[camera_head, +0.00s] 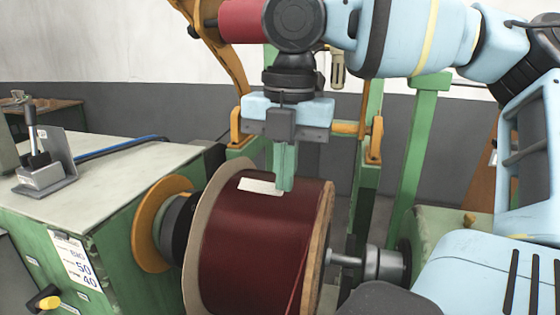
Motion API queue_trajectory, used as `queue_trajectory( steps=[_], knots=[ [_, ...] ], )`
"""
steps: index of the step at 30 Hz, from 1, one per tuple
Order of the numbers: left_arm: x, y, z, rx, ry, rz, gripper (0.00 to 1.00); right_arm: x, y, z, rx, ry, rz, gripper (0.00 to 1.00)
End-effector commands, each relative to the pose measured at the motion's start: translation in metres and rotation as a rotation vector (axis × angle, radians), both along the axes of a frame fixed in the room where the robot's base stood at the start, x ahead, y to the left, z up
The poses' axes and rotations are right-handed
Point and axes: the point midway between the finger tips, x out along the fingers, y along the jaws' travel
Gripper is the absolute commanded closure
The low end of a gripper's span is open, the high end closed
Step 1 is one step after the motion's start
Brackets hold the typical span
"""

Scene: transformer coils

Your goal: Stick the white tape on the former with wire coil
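The former (210,240) carries a dark red wire coil (250,240) and lies on its side on the winding machine's shaft. The white tape (258,187) is a short flat strip at the top of the coil. My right gripper (284,188) points down from above, its green fingers together at the tape's right end. The fingers look shut on that end and hide a little of it. I cannot tell whether the tape's whole underside touches the coil. My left gripper is not in view.
A green machine cabinet (120,200) with a pale top and a lever (38,155) stands at left. A yellow-orange disc (155,225) and a metal shaft (370,263) flank the former. Green posts (412,150) rise behind the coil.

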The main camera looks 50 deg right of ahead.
Motion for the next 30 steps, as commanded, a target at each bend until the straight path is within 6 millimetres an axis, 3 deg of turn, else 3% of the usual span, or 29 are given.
queue_trajectory(
  steps=[12,30],
  knots=[
    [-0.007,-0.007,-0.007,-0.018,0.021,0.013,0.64,0.006,-0.011,-0.03,0.0,0.001,-0.001,1.0],
    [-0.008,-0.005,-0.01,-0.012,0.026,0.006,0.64,0.007,-0.013,-0.037,0.0,0.0,0.0,1.0]
  ],
)
